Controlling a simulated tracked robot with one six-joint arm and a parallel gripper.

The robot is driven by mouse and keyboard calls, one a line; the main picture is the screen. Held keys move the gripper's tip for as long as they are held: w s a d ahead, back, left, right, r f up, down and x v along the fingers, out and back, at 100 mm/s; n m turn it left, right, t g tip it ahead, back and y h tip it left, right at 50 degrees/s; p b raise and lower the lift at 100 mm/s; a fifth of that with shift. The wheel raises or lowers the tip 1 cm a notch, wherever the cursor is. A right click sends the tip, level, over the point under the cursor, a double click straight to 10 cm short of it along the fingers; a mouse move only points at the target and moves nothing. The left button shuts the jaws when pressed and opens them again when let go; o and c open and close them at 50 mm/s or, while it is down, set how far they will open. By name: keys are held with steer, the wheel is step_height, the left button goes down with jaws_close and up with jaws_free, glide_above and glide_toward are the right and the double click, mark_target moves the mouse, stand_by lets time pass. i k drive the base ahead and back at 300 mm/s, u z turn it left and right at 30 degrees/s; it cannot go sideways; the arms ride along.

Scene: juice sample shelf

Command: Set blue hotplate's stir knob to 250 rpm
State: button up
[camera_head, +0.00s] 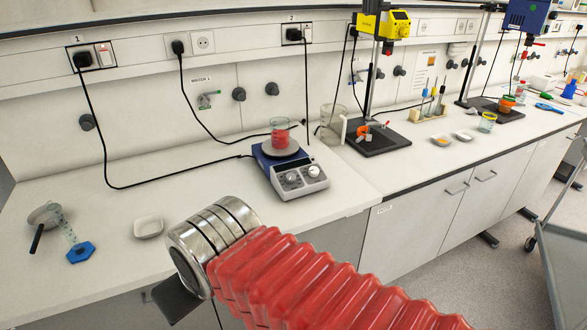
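The blue hotplate (268,167) stands on the bench, with a grey front panel that bears two round knobs, a left knob (292,178) and a right knob (314,171). Their markings and settings are too small to read, so I cannot tell which is the stir knob. A beaker of red liquid (280,136) sits on its round top plate. My gripper (177,300) shows only as a dark part beyond the metal cuff of my red-sleeved arm, low in the picture, in front of and left of the hotplate. Its fingers cannot be made out.
A white dish (148,227), a blue-based cylinder (81,251) and a metal scoop or bowl (44,216) are on the left bench. A glass beaker (332,124) and a yellow stirrer on a stand (383,25) are right of the hotplate. Black cables run behind it. Bench front is clear.

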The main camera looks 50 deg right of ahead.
mark_target(313, 171)
steer(key=u, duration=0.85)
steer(key=k, duration=1)
steer(key=z, duration=1)
steer(key=i, duration=1)
steer(key=z, duration=0.05)
